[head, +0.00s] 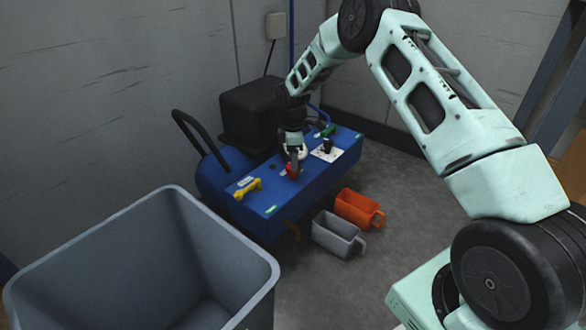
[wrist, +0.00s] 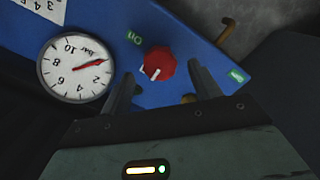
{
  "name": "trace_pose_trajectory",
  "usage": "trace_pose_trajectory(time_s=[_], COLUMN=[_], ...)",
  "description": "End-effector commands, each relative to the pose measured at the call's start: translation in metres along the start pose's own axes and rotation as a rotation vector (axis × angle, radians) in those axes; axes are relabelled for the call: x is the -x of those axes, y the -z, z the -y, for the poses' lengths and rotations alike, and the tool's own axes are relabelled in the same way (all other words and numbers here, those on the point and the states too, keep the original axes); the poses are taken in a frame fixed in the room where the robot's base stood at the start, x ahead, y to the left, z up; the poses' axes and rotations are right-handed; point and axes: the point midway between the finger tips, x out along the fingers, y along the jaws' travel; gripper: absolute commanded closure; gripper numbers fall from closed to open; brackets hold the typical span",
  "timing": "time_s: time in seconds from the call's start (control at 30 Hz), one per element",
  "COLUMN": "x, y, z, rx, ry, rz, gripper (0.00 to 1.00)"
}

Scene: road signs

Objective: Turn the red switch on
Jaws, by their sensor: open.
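The red switch (wrist: 159,64) is a red knob with a white mark on the blue top of a machine. In the head view it shows as a small red spot (head: 292,171), partly hidden by my gripper. My gripper (wrist: 160,78) is open, with one finger on each side of the knob in the wrist view. The fingers look apart from the knob, and I cannot tell their exact height over it. A round white pressure gauge (wrist: 75,68) marked "bar" sits left of the knob, its red needle pointing up and right.
The blue machine (head: 262,203) also bears a yellow handle (head: 248,188) and a black knob on a white plate (head: 327,149). A large grey bin (head: 150,262) stands at the front left.

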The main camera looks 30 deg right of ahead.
Motion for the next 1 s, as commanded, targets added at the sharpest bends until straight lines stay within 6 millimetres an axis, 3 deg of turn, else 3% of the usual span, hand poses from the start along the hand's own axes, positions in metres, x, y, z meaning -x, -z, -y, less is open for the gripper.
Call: trace_pose_trajectory(time_s=[0.03, 0.2, 0.53, 0.57, 0.7, 1.0], x=[-0.011, -0.022, -0.023, -0.023, -0.023, -0.022], y=[0.0, 0.0, 0.0, 0.0, 0.0, 0.0], z=[0.0, 0.0, 0.0, 0.0, 0.0, 0.0], rx=[0.0, 0.0, 0.0, 0.0, 0.0, -0.019], ry=[0.001, -0.001, -0.001, -0.001, -0.001, 0.0], rz=[0.0, 0.0, 0.0, 0.0, 0.0, 0.001], gripper=[0.38, 0.38, 0.38, 0.43, 0.82, 0.82])
